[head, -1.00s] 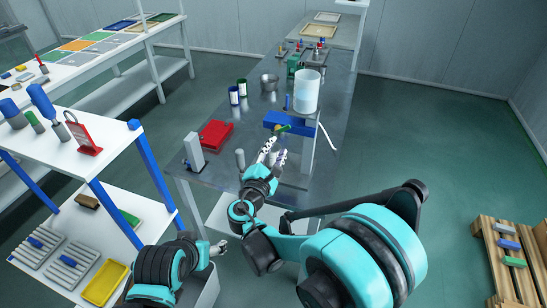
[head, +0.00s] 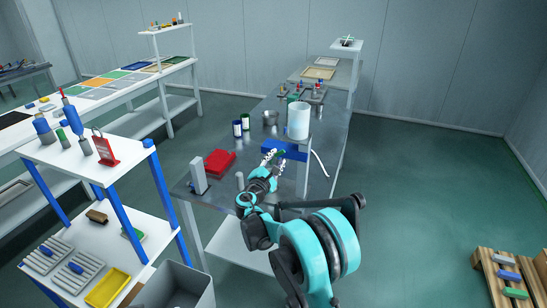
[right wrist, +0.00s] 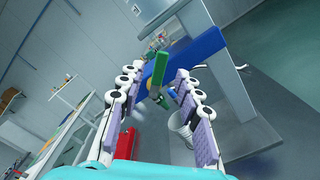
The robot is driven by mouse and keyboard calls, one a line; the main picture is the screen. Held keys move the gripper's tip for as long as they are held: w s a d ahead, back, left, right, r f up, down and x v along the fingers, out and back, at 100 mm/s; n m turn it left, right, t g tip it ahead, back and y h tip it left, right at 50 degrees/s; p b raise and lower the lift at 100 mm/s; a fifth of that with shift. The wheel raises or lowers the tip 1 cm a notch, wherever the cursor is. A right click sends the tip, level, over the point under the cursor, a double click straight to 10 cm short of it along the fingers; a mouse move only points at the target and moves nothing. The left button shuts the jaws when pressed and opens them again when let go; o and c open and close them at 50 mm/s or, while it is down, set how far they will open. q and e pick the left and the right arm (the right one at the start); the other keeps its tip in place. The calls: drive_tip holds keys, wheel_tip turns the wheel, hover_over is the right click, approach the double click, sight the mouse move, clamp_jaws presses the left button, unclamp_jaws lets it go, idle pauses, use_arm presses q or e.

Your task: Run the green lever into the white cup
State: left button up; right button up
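The green lever (right wrist: 158,68) sits under a blue block (right wrist: 190,58) and lies between the fingertips of my right gripper (right wrist: 158,76) in the right wrist view. The fingers are spread, with gaps visible beside the lever. In the head view, my right gripper (head: 272,157) is at the left end of the blue block (head: 287,149), below a pale cylindrical tank (head: 298,120). A whitish cup (right wrist: 181,123) shows below the lever in the right wrist view, partly covered by the right-hand finger. I cannot make the cup out in the head view. My left gripper is out of view.
A red box (head: 219,162) and a grey upright block (head: 198,176) stand on the metal table's left side. A white strap (head: 320,164) hangs right of the fixture.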

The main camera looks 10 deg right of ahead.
sight(280, 153)
drive_tip(key=shift+b+x, duration=0.45)
drive_tip(key=shift+x, duration=1.9)
clamp_jaws()
drive_tip(key=shift+r, duration=0.1)
drive_tip(key=shift+w+a+r+n+p, duration=0.1)
drive_tip(key=shift+a+r+n+p, duration=0.1)
drive_tip(key=shift+n, duration=0.45)
drive_tip(key=shift+w+a+r+n+p, duration=0.1)
drive_tip(key=shift+r+n+p, duration=0.1)
drive_tip(key=shift+n, duration=0.45)
drive_tip(key=n, duration=0.2)
drive_tip(key=shift+w+a+r+n, duration=0.2)
drive_tip(key=shift+w+a+n, duration=0.05)
drive_tip(key=shift+a+n, duration=0.1)
drive_tip(key=shift+w+a+r+n+p, duration=0.15)
drive_tip(key=shift+a+n+p, duration=0.1)
drive_tip(key=shift+n, duration=0.5)
drive_tip(key=shift+w+a+f+n+p, duration=0.15)
drive_tip(key=shift+a+n, duration=0.1)
drive_tip(key=shift+n, duration=0.5)
drive_tip(key=shift+w+a+r+n+p, duration=0.15)
drive_tip(key=shift+a+n, duration=0.1)
drive_tip(key=shift+n, duration=0.5)
